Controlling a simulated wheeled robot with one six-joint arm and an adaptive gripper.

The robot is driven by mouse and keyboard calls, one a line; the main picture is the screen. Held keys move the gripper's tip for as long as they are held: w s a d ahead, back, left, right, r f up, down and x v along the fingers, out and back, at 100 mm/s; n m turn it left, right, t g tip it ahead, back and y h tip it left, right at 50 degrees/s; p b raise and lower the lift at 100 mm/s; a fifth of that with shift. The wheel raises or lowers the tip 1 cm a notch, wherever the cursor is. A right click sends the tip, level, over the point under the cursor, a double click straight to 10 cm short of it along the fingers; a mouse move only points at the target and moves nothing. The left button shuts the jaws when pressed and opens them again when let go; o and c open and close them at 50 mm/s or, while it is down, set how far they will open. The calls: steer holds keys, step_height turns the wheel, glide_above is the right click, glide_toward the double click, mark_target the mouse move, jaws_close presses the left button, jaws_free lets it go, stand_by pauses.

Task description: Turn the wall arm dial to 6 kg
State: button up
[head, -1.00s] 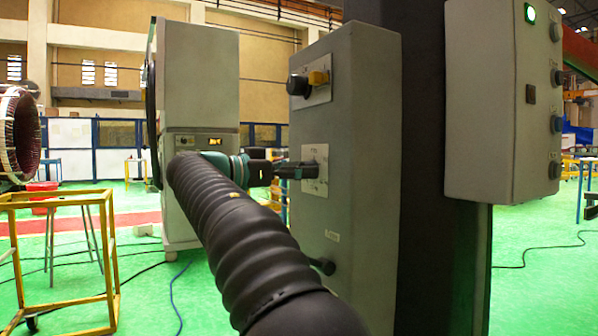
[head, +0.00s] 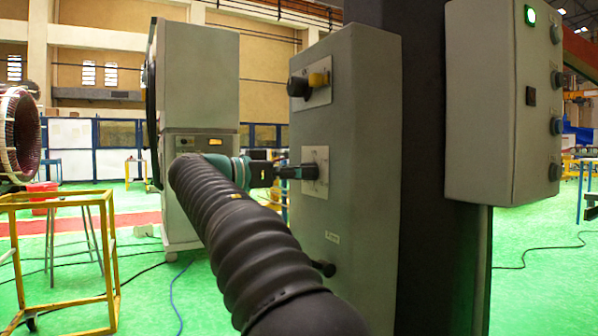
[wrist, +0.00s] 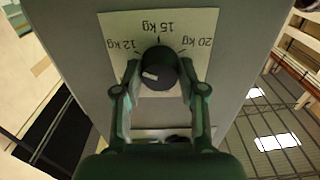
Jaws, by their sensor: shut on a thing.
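The wall arm dial (wrist: 158,66) is a round black knob on a pale label plate (wrist: 118,24), with a short white mark toward its left side in the wrist view. The printed labels 12 kg, 15 kg and 20 kg show upside down around its far side; a 6 kg label is not visible. My gripper (wrist: 160,88) is shut on the dial, one green finger on each side. In the head view my gripper (head: 299,172) reaches the lower plate (head: 322,158) on the grey box from the left, and the dial is hidden by the fingers.
Another control box (head: 490,110) with a lit green lamp is at right. A yellow frame (head: 110,250) stands at left on green floor.

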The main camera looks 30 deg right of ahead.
steer(key=n+p, duration=1)
steer(key=n, duration=1.3)
stand_by(0.5)
steer(key=o, duration=1.1)
steer(key=shift+o, duration=0.2)
steer(key=a, duration=1.2)
steer(key=shift+s, duration=0.2)
